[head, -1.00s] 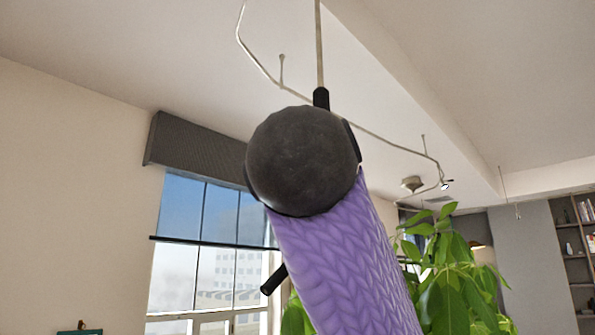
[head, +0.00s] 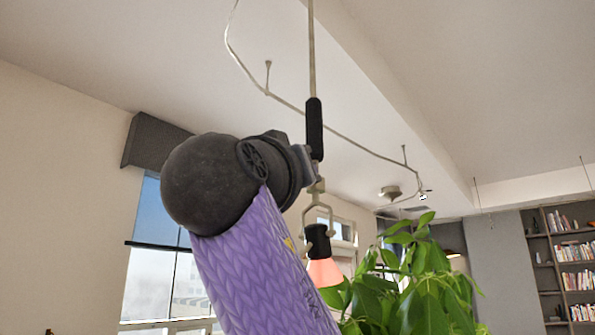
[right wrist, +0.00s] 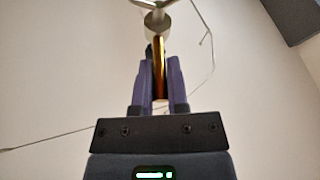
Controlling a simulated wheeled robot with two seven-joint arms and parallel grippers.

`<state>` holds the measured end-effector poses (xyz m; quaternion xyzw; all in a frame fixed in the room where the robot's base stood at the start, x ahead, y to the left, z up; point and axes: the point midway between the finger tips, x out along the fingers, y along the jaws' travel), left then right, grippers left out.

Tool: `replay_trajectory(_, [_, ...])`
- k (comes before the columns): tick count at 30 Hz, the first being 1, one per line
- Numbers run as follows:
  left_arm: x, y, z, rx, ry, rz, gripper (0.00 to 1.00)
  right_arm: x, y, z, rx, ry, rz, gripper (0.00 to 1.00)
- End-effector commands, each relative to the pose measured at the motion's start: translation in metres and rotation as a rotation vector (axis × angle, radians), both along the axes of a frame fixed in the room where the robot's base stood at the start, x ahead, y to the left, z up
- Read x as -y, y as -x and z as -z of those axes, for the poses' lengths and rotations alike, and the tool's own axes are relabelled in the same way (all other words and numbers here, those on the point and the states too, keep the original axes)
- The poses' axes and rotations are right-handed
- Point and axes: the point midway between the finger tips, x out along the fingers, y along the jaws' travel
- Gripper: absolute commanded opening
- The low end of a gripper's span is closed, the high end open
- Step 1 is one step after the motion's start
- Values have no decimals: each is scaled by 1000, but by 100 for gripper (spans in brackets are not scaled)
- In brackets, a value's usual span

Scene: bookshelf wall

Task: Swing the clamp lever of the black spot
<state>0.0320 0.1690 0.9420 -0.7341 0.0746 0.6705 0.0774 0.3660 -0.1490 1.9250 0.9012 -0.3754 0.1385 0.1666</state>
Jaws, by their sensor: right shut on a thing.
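The black spot (head: 318,240) hangs in the head view from a thin rod with a black sleeve. Its metal yoke holds a dark head with a glowing orange-pink front. My purple arm with its dark round joint stands in front and to the left and covers part of this area. In the right wrist view my right gripper (right wrist: 160,75) has its two purple fingers closed on a narrow amber-brown bar (right wrist: 159,55), which I take to be the clamp lever. A round metal part (right wrist: 158,22) sits just beyond the bar. The gripper's fingers are hidden in the head view.
A curved ceiling rail (head: 350,143) runs behind the rod. A leafy plant (head: 405,290) stands below right of the spot. A bookshelf (head: 565,250) is at the far right, and a window (head: 150,285) is at the left. Open air lies right of the rod.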

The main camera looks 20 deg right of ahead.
Motion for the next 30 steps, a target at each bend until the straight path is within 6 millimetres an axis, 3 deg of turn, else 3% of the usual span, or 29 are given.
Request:
replay_trajectory(3, [0,0,0,0,0,0,65,0,1,-1,4,1,0,0])
replay_trajectory(4, [0,0,0,0,-1,0,65,0,1,-1,4,1,0,25])
replay_trajectory(8, [-1,0,0,0,-1,0,65,0,1,-1,2,1,0,52])
replay_trajectory(17, [-1,0,2,0,-2,0,65,-1,2,1,2,1,-2,54])
replay_trajectory(24, [-2,0,38,0,-3,0,65,-35,38,27,4,2,-5,54])
replay_trajectory(30, [-2,0,52,0,-3,0,65,-59,63,38,2,2,-3,54])
